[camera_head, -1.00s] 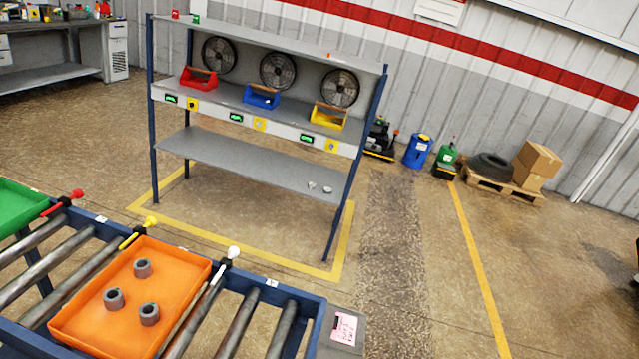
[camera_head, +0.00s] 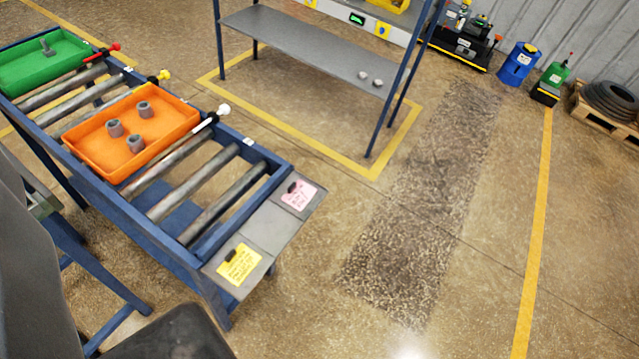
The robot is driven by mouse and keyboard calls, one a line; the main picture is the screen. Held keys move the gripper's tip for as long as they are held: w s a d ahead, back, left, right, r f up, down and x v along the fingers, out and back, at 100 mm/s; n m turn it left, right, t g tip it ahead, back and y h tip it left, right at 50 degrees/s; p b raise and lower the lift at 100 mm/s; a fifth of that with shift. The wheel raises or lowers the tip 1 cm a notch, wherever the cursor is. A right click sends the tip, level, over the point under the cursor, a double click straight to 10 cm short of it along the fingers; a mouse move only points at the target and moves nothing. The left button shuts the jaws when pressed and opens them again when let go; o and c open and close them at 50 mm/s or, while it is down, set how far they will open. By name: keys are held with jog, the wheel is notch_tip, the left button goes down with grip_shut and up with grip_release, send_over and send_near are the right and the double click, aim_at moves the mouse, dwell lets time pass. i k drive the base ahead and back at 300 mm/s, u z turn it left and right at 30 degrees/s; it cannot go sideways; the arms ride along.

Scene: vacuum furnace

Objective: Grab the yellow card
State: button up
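The yellow card (camera_head: 239,265) lies on the grey end plate of the roller conveyor, at its near corner, with a dark clip or tab at its upper edge. A pink card (camera_head: 299,195) with a similar dark tab lies on the same plate, farther back and to the right. Both carry handwriting too small to read. My gripper's fingers do not show in this view. A dark grey shape at the lower left, likely part of my arm, stands left of the yellow card.
The conveyor (camera_head: 180,262) carries an orange tray (camera_head: 172,147) with several grey rings and a green tray (camera_head: 62,70). A shelf rack (camera_head: 300,50) stands behind. A blue container (camera_head: 518,64) and tyre (camera_head: 612,100) are at back right. The floor right of the conveyor is clear.

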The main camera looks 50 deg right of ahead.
aim_at(240, 262)
jog(key=z, duration=0.4)
jog(key=k, duration=1.5)
jog(key=u, duration=0.45)
jog(key=i, duration=1.5)
jog(key=z, duration=0.7)
